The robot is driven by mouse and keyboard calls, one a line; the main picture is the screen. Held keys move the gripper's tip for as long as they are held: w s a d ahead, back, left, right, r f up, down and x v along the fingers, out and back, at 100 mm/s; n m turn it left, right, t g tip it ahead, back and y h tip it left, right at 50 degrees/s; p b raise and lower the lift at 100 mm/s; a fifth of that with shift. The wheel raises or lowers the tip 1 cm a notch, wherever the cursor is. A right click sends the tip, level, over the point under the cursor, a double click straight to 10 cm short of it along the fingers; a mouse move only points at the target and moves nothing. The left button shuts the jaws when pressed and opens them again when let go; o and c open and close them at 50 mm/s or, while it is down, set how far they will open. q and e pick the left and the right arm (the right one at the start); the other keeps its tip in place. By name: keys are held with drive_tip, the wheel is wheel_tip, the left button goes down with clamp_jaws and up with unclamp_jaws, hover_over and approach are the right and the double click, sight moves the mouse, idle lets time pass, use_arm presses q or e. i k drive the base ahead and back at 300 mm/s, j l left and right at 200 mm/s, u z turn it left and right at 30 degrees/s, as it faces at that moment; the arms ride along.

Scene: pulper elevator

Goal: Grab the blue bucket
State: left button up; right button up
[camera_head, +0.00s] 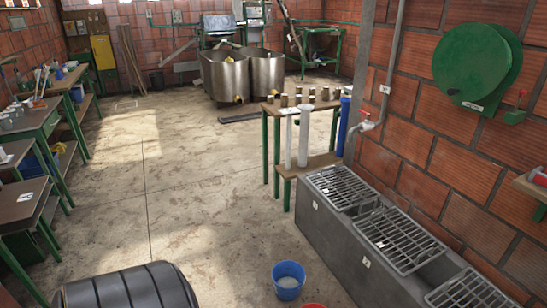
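A blue bucket (288,280) stands upright on the concrete floor at the bottom middle of the head view, with something pale inside it. It is just left of a grey trough. The rim of a red bucket or bowl (313,306) shows at the bottom edge, close in front of it. Another blue container (35,163) is partly hidden under the tables at the left. Neither of my grippers is in view.
The grey trough (335,240) with metal grates runs along the brick wall at the right. A black ribbed barrel (125,290) lies at the bottom left. A small green-legged table (308,165) holds tubes. Tables line the left. The middle floor is clear.

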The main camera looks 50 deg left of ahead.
sight(288, 276)
drive_tip(key=u, duration=1.4)
